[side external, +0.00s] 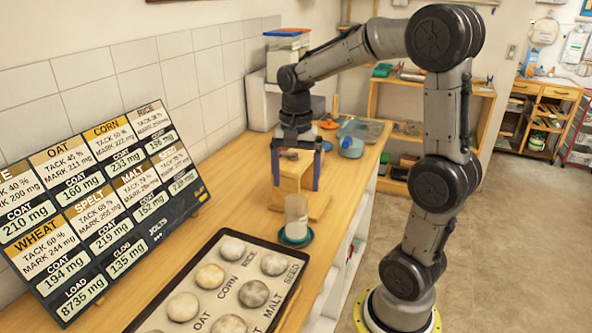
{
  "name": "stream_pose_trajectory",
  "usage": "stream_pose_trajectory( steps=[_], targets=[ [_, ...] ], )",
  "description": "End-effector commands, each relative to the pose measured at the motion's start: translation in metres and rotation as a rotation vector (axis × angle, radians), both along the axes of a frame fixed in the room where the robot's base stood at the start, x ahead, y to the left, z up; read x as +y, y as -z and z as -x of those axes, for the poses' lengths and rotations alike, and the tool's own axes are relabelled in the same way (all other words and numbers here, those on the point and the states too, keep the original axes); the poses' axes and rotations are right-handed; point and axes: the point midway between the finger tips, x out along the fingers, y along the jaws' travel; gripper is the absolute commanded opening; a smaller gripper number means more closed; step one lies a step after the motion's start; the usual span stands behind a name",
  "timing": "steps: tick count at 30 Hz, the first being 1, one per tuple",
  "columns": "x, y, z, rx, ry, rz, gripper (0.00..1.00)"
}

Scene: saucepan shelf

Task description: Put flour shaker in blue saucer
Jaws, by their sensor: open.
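The flour shaker (296,212), a pale, see-through cylinder with whitish contents, stands upright. Its base appears to be within the rim of the small blue saucer (284,241) on the wooden counter. My gripper (296,186) points down with its two fingers apart. It is above and behind the shaker, over a wooden block or stand, and does not appear to touch the shaker. A small tan thing shows between the fingers; I cannot tell what it is.
The wooden stand (318,203) is just behind the shaker. A black tray (205,325) with several round dough-like pieces lies in front, and a label board (100,205) leans at the left. A blue container (351,147) and other items stand farther back.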

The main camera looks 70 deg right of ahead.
Motion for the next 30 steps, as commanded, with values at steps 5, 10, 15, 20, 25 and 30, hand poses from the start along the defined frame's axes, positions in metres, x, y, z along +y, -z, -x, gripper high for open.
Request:
stream_pose_trajectory(
  steps=[5,10,15,20,25,30],
  targets=[
    [0.000,-0.018,0.000,-0.001,-0.001,0.001,0.97],
    [0.018,-0.030,0.008,-0.044,-0.127,0.022,0.97],
    [0.064,-0.043,0.039,-0.168,-0.515,0.097,0.97],
    [0.101,-0.043,0.074,-0.289,-0.918,0.197,0.97],
    [0.121,-0.036,0.101,-0.377,-1.219,0.292,0.97],
    [0.128,-0.031,0.110,-0.410,-1.339,0.335,0.97]
  ],
)
